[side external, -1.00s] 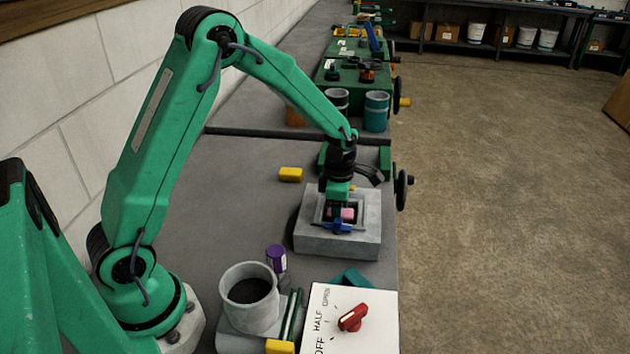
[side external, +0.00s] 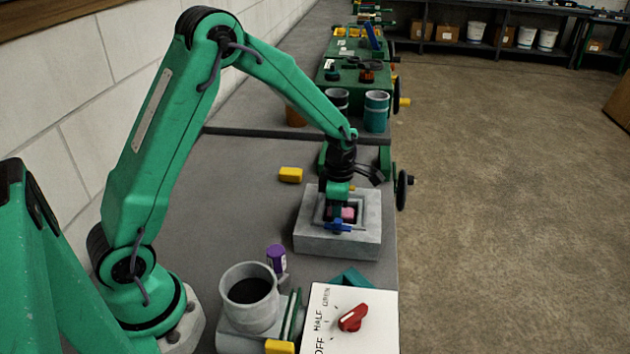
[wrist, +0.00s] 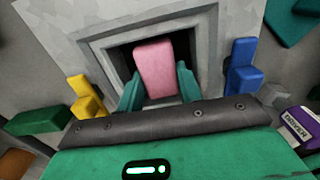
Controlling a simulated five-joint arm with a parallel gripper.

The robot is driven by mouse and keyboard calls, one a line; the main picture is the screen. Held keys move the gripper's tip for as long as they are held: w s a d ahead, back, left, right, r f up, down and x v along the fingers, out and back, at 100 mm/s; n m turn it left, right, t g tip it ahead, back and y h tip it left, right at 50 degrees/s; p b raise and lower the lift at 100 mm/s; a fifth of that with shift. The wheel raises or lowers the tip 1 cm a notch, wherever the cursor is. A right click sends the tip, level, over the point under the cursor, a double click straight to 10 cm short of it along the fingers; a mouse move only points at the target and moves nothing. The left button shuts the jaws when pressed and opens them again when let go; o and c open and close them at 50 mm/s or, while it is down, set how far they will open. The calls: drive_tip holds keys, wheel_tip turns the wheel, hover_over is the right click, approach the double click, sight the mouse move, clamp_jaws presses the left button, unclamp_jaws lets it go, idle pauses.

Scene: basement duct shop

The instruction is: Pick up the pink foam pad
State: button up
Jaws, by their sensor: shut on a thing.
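The pink foam pad (wrist: 155,68) sits in the square recess of a grey block (side external: 310,240); its pink top also shows in the side view (side external: 348,213). My gripper (wrist: 158,88) reaches down into the recess. Its two green fingers are shut on the pad, one on each side. The pad's lower part is hidden. In the side view my gripper (side external: 341,211) is over the block, and I cannot tell whether the pad is clear of the recess floor.
A yellow block (side external: 290,174) lies behind the grey block. The bench's right edge is close to the grey block.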

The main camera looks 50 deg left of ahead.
wheel_tip(320, 180, up, 10)
idle(0.6)
drive_tip(key=shift+w+f, duration=0.1)
idle(0.4)
